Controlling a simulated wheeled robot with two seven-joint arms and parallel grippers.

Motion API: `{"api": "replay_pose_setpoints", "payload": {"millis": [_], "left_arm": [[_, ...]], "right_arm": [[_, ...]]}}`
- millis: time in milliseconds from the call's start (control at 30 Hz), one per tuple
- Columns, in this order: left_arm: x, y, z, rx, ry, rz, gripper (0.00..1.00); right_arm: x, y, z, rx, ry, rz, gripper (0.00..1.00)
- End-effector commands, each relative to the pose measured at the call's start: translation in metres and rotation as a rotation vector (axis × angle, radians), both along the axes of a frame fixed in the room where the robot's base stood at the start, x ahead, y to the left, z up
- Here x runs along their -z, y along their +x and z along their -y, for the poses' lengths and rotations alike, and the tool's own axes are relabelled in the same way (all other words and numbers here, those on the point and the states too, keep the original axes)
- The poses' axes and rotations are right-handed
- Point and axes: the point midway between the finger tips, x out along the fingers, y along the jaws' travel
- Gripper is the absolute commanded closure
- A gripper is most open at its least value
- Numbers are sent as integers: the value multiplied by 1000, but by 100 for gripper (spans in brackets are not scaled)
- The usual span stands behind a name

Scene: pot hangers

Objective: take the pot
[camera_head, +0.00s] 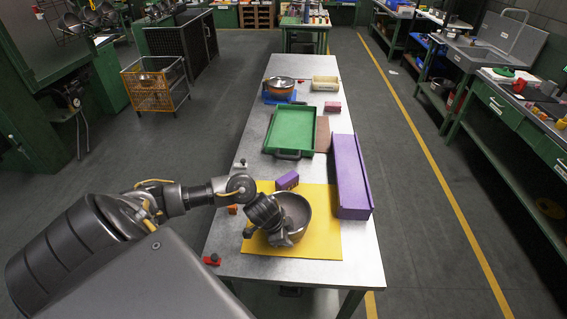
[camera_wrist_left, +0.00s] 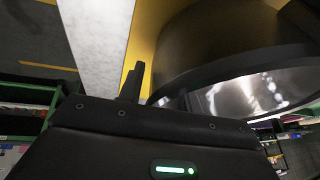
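A grey, round pot (camera_head: 297,212) sits on a yellow mat (camera_head: 318,242) at the near end of the long table. It fills the upper right of the left wrist view (camera_wrist_left: 220,45) as a dark outer wall with a shiny rim. My left gripper (camera_head: 265,236) is at the pot's near left side, and its fingers look spread apart. In the left wrist view one finger (camera_wrist_left: 132,84) stands just left of the pot wall. The other finger is hard to make out, and I cannot tell whether either touches the pot. My right gripper is not in view.
A purple box (camera_head: 286,180) stands behind the pot, and a long purple case (camera_head: 350,175) lies to its right. A red-based object (camera_head: 212,259) is near the left edge of the metal table (camera_head: 305,68).

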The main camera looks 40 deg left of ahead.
Motion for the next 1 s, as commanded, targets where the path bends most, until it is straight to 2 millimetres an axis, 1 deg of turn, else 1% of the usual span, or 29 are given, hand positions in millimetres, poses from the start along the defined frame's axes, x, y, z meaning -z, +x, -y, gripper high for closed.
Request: {"api": "replay_pose_setpoints", "payload": {"millis": [33, 233, 267, 767, 867, 1000], "left_arm": [[0, 0, 0, 0, 0, 0, 72], [0, 0, 0, 0, 0, 0, 99], [0, 0, 0, 0, 0, 0, 100], [-5, 1, 0, 0, -1, 4, 100], [-12, 2, 0, 2, -1, 5, 100], [-31, 2, 0, 1, 0, 7, 100]], "right_arm": [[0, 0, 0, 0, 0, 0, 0], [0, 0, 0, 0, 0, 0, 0], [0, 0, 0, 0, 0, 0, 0], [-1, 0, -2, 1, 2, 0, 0], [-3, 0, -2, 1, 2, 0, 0], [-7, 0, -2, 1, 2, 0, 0]]}}
